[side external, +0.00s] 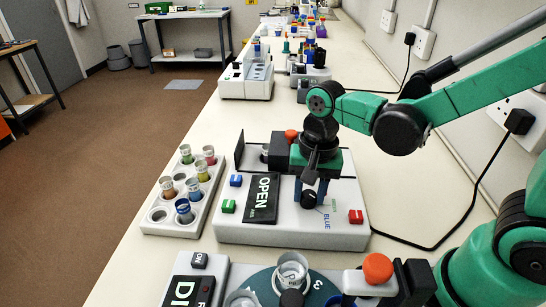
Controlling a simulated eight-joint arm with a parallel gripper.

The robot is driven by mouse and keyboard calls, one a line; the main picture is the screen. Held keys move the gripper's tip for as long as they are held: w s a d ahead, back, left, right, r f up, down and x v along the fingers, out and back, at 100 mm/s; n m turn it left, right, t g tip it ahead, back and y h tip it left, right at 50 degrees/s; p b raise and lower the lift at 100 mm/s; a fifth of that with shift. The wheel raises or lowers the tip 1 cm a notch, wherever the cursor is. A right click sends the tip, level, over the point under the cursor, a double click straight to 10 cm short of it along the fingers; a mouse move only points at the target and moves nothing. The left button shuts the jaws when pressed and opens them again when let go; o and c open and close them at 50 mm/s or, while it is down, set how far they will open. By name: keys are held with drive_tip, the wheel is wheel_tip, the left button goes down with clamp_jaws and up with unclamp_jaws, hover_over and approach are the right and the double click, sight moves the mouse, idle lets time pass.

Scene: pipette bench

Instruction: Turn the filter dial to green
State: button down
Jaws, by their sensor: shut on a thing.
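The filter dial (309,199) is a small black knob on the white machine (290,230) in the middle of the side external view. A blue label reading BLUE sits just below right of it, and a smaller green label is at its right, partly hidden. My gripper (311,193) points down from above, with its fingers on either side of the dial, shut on it. I cannot tell which label the dial points to.
Blue, green and red buttons and a black OPEN panel (263,198) are on the machine. A rack (158,226) of coloured vials stands left. Another device with an orange knob (378,268) is in front. A black cable lies at right.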

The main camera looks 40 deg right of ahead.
sight(310, 193)
drive_tip(key=n, duration=0.3)
drive_tip(key=shift+n, duration=2.3)
drive_tip(key=shift+w, duration=0.1)
drive_tip(key=c, duration=0.5)
unclamp_jaws()
drive_tip(key=shift+d+r, duration=0.1)
drive_tip(key=shift+r, duration=2.75)
